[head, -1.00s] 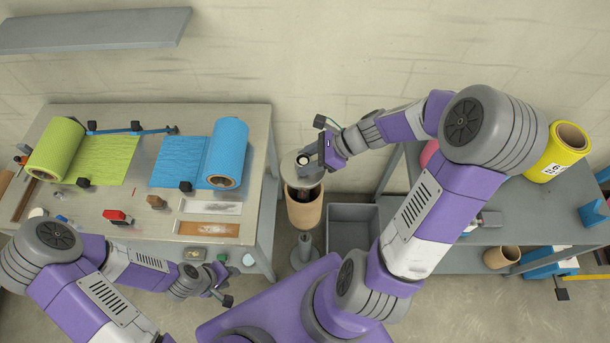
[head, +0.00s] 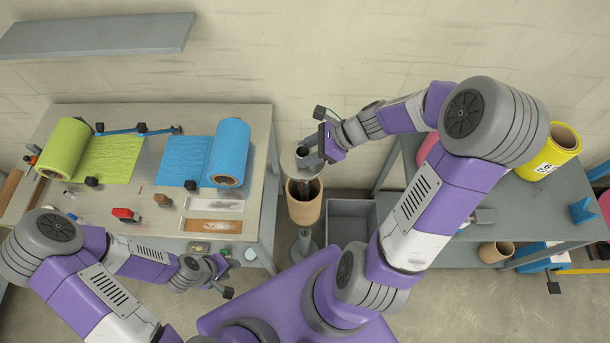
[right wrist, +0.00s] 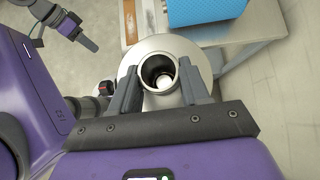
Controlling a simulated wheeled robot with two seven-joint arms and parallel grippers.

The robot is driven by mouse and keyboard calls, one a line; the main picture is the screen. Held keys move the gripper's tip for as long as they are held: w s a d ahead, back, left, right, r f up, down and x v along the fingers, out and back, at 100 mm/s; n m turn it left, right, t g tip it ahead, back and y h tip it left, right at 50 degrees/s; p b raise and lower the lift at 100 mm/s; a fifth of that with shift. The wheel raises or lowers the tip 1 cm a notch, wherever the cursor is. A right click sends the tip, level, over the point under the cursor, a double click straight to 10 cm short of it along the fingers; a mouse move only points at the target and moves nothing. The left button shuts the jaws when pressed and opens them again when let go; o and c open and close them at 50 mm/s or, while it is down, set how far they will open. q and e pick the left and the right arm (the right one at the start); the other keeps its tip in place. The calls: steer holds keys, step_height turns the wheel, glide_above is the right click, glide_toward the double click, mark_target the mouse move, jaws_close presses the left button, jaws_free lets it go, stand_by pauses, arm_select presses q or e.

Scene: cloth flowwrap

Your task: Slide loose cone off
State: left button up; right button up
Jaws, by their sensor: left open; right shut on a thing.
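The loose cone (head: 291,161), a grey metal disc with a hollow hub, sits above the brown cardboard core (head: 304,208) on the upright stand (head: 304,247). My right gripper (head: 309,155) is shut on the cone's hub. In the right wrist view the two fingers grip either side of the hub (right wrist: 158,72), with the round disc (right wrist: 197,58) beyond. A pale round end shows down inside the hub's hole. A thin dark shaft shows between cone and core. My left gripper (head: 222,282) is open and empty, low at the front of the left table.
The left table (head: 255,180) holds a green roll (head: 60,150), a blue roll (head: 229,152) and small tools. An empty grey bin (head: 352,222) stands right of the stand.

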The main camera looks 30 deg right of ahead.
steer(key=shift+r+p, duration=1.55)
steer(key=shift+r, duration=0.3)
step_height(320, 180, up, 3)
steer(key=shift+f+p, duration=0.15)
steer(key=shift+p, duration=0.4)
